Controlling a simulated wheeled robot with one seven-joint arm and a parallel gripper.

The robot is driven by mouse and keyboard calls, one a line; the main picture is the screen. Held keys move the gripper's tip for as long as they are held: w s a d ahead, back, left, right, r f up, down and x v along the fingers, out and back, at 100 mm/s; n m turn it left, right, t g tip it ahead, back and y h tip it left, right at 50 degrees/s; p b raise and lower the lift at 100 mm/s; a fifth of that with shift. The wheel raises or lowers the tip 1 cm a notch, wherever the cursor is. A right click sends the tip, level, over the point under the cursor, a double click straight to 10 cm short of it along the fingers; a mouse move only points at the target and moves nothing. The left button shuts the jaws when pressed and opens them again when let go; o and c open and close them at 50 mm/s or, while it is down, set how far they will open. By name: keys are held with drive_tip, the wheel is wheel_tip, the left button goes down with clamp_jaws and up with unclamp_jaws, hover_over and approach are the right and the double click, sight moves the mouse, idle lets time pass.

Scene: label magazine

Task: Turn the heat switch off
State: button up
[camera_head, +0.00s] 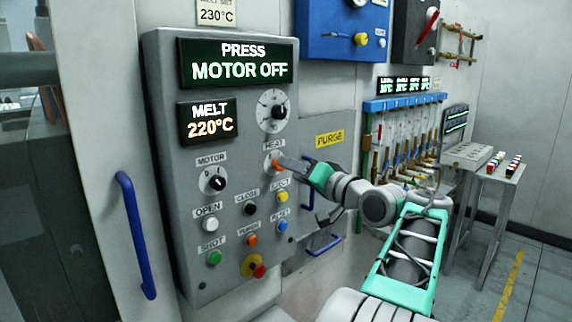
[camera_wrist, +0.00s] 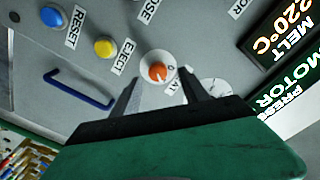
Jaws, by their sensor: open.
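The heat switch (camera_head: 275,164) is an orange knob on a white dial, under the HEAT label on the grey control panel (camera_head: 160,150). In the wrist view the knob (camera_wrist: 157,72) stands just beyond the fingertips, between them in the picture. My gripper (camera_head: 283,163) reaches in from the right in the head view and covers part of the dial. Its two fingers (camera_wrist: 166,82) are apart in the wrist view, one on each side of the knob. I cannot tell whether they touch it. The knob's pointer direction is hard to read.
The panel display (camera_head: 237,62) reads PRESS MOTOR OFF, and the lower one (camera_head: 208,120) reads MELT 220°C. The black motor switch (camera_head: 213,181) is to the left. The yellow EJECT button (camera_head: 282,196) and blue RESET button (camera_head: 282,226) sit below. A blue handle (camera_wrist: 78,90) is nearby.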

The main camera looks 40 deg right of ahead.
drive_tip(key=w, duration=0.4)
drive_tip(key=shift+w+d, duration=0.1)
drive_tip(key=shift+d, duration=0.1)
drive_tip(key=shift+c, duration=0.5)
